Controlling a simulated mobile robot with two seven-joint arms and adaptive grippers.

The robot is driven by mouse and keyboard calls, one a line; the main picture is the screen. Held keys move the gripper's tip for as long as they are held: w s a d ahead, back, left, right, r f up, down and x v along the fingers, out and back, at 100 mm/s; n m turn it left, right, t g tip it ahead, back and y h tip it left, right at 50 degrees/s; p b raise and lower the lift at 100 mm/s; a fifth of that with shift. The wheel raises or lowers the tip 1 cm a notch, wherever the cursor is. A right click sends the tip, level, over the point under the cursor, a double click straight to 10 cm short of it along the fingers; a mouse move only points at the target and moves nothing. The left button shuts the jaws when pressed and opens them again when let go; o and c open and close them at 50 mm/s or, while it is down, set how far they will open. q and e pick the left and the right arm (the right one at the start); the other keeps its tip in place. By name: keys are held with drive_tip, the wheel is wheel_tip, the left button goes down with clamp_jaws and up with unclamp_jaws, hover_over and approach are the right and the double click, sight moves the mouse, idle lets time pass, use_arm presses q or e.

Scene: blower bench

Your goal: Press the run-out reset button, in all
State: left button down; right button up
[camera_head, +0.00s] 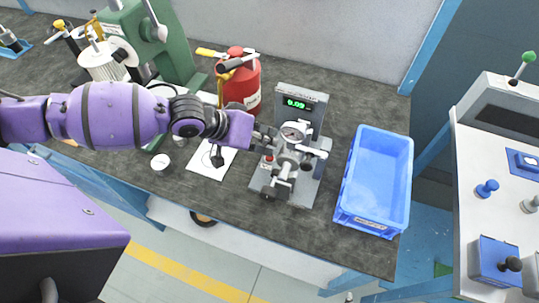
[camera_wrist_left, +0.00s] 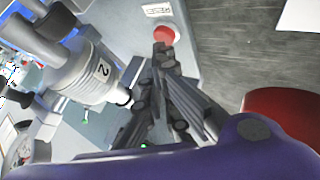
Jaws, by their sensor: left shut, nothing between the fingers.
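The run-out reset button is a red round button (camera_wrist_left: 165,35) on a grey plate beside a small printed label (camera_wrist_left: 157,10); it also shows as a small red spot in the head view (camera_head: 269,158). It sits on the run-out tester (camera_head: 314,150), a grey fixture with a lit green display (camera_head: 297,103) and a round dial (camera_head: 292,133). My left gripper (camera_head: 264,146) is shut and empty at the tester's left side. In the left wrist view its fingertips (camera_wrist_left: 164,56) are close to the button; I cannot tell whether they touch it. My right gripper is out of view.
A blue bin (camera_head: 380,180) stands right of the tester. A red fire extinguisher (camera_head: 243,85) stands behind my left wrist. A green press (camera_head: 160,45) stands at the back left.

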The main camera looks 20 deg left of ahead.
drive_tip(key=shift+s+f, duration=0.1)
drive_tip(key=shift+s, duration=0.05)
use_arm(q)
drive_tip(key=shift+f, duration=0.25)
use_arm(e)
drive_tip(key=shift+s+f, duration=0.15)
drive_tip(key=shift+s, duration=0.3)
use_arm(q)
drive_tip(key=shift+f, duration=0.1)
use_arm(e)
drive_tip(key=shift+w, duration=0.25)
use_arm(q)
drive_tip(key=shift+r+p, duration=0.3)
drive_tip(key=shift+r, duration=0.15)
drive_tip(key=shift+r+p, duration=0.3)
drive_tip(key=shift+r, duration=0.15)
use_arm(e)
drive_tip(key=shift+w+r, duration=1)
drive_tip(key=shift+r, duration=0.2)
use_arm(q)
drive_tip(key=shift+f, duration=0.1)
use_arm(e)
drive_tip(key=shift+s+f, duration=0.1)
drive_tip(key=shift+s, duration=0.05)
